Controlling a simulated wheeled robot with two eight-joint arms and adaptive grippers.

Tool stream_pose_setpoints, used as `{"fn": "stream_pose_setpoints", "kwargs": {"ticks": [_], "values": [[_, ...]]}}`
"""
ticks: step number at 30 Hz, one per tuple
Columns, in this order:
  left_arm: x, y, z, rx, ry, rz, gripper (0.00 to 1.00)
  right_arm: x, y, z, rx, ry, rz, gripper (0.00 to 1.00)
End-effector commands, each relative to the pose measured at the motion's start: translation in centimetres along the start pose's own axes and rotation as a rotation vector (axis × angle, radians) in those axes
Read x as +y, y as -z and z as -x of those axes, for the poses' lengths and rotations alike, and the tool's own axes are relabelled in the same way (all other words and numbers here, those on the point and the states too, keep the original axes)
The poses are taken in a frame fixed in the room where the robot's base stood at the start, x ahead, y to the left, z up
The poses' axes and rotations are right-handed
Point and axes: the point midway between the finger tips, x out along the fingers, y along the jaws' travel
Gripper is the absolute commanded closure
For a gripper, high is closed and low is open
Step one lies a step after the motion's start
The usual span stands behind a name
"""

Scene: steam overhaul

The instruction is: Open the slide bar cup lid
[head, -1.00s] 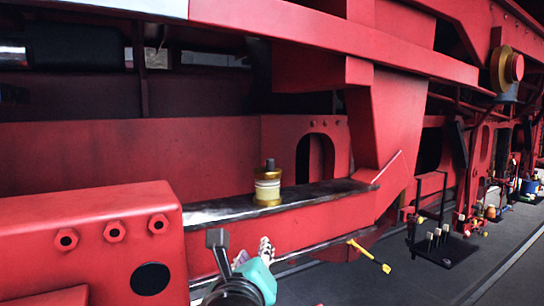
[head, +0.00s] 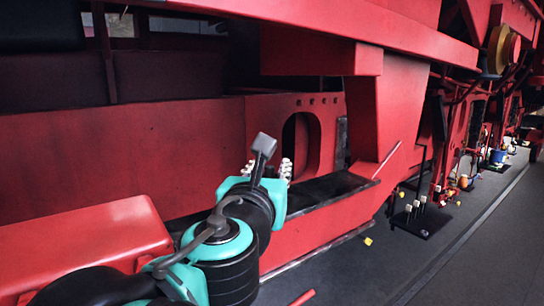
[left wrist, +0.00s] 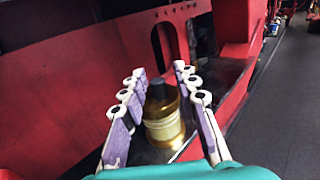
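The slide bar cup (left wrist: 163,125) is a brass and cream cylinder with a dark knob on its lid (left wrist: 158,92). It stands upright on the dark slide bar (left wrist: 222,82) in the left wrist view. My left gripper (left wrist: 160,78) is open, with its pale jointed fingers on both sides of the cup. I cannot tell whether any finger touches it. In the head view my left gripper (head: 268,168) is over the slide bar (head: 325,188) and hides the cup. My right gripper is not in view.
The red locomotive frame (head: 120,160) rises behind the bar, with an arched opening (head: 301,143). A red upright (head: 395,110) stands to the right. A black stand (head: 423,220) is on the floor beyond. The grey floor at right is mostly clear.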

Motion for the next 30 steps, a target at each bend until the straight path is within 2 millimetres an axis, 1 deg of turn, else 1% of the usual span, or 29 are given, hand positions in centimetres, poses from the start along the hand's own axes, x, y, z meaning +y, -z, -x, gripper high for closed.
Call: {"fn": "stream_pose_setpoints", "kwargs": {"ticks": [1, 3, 7, 12, 18, 19, 22, 30], "values": [[0.1, -0.2, -1.0, 0.0, -0.002, 0.0, 0.7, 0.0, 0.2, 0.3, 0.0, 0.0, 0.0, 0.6], [0.1, -0.2, -2.1, 0.0, -0.003, 0.001, 0.7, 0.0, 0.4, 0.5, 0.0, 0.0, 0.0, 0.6], [0.1, -0.1, -3.7, 0.0, -0.002, 0.001, 0.7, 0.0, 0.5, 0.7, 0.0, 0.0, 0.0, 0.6], [0.0, -0.1, -4.5, 0.0, -0.001, 0.002, 0.7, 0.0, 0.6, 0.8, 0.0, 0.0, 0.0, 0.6], [0.0, 0.0, -4.6, 0.0, 0.0, 0.002, 0.7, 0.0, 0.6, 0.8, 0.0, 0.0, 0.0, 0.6], [0.0, 0.0, -4.6, 0.0, 0.0, 0.002, 0.73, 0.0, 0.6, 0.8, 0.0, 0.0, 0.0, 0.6], [0.0, 0.0, -4.6, 0.0, 0.0, 0.002, 0.99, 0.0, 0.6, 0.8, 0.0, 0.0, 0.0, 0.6], [0.0, 0.0, -4.5, 0.0, -0.001, 0.002, 1.0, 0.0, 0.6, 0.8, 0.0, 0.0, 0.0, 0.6]]}}
